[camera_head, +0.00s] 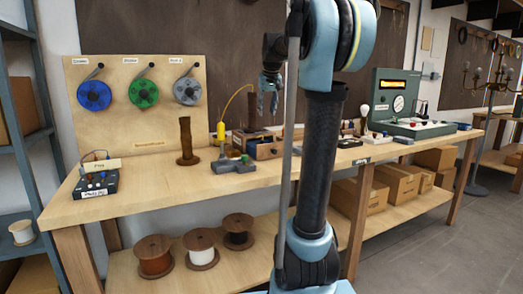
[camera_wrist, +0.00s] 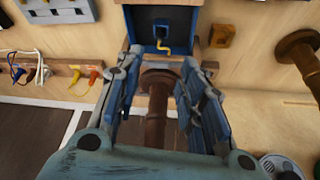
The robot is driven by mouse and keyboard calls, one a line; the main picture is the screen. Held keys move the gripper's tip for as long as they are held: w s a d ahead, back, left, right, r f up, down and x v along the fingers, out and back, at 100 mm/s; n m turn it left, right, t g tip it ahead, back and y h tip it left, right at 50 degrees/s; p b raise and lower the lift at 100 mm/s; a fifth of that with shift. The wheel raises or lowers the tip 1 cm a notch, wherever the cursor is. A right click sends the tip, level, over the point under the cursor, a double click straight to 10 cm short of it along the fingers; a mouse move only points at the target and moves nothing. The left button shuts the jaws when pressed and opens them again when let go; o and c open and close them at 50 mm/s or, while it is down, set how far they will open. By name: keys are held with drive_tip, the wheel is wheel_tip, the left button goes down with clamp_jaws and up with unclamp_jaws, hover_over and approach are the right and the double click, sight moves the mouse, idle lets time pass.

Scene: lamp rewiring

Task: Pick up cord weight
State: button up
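I cannot tell for certain which thing is the cord weight. In the head view a yellow cord (camera_head: 236,95) arches down to a slim yellow piece (camera_head: 221,131) above a grey block (camera_head: 230,164) on the bench. My gripper (camera_head: 268,105) points down over the bench, right of the yellow cord. In the wrist view my gripper (camera_wrist: 160,105) has its two blue fingers spread on either side of a brown turned post (camera_wrist: 158,108). Gaps show beside the post's shaft, so the fingers look apart from it. The post's lower end is partly hidden by my gripper's body.
A blue-lined box (camera_wrist: 163,25) with a yellow hook-shaped piece is beyond the fingertips. Another brown turned piece (camera_wrist: 298,46) is at right. In the head view a brown post (camera_head: 186,140) stands left of the grey block. The bench front left (camera_head: 150,190) is clear.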

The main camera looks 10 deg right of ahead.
drive_tip(key=x, duration=1.7)
drive_tip(key=shift+w, duration=0.3)
clamp_jaws()
